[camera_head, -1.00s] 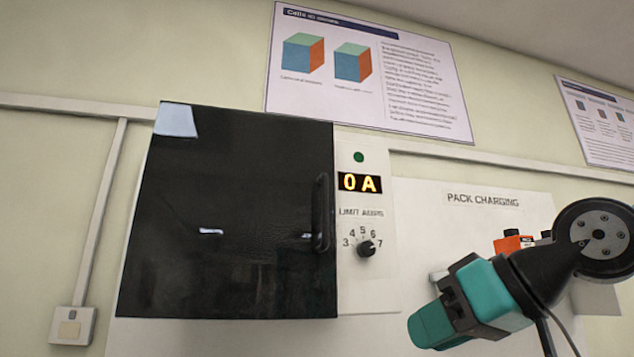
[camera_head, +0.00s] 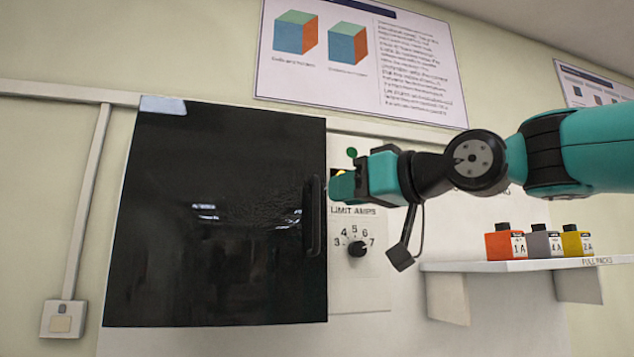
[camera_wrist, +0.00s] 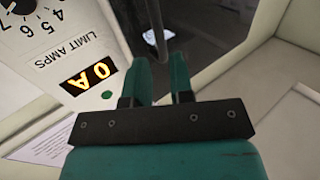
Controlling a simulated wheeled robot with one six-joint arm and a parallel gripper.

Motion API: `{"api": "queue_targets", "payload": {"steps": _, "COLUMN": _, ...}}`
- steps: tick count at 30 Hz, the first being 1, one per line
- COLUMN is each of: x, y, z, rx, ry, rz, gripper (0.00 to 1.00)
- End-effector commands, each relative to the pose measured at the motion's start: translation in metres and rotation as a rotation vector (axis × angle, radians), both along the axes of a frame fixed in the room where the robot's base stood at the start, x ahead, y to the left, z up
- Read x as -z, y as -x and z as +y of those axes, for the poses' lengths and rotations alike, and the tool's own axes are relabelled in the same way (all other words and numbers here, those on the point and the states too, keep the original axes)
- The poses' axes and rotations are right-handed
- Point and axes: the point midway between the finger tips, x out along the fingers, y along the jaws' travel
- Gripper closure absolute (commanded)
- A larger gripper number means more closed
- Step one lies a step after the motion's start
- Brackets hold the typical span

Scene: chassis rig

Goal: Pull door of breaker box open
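The breaker box door (camera_head: 215,220) is a large dark, glossy panel at the left of the head view and looks closed. Its black vertical handle (camera_head: 314,215) is on the door's right edge. My gripper (camera_head: 340,187) is just right of the handle's upper part, in front of the control panel. In the wrist view my teal fingers (camera_wrist: 159,62) are apart, with nothing seen between them. The handle (camera_wrist: 155,28) shows ahead of the fingertips, in front of the dark door (camera_wrist: 205,30). I see no contact with it.
The white control panel carries a 0 A display (camera_wrist: 88,76) and a limit knob (camera_head: 356,248), close to my gripper. A shelf (camera_head: 500,266) with orange, grey and yellow packs is at the right. A wall socket (camera_head: 63,318) is at lower left.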

Motion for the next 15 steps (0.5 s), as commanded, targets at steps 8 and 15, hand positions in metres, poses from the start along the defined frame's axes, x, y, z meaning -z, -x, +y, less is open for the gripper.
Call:
{"api": "queue_targets", "payload": {"steps": 8, "x": -0.003, "y": -0.031, "z": 0.038, "rx": -0.001, "ry": 0.0, "rz": 0.003, "gripper": 0.78}}
{"api": "queue_targets", "payload": {"steps": 15, "x": 0.0, "y": -0.039, "z": 0.047, "rx": 0.001, "ry": 0.0, "rz": 0.0, "gripper": 0.78}}
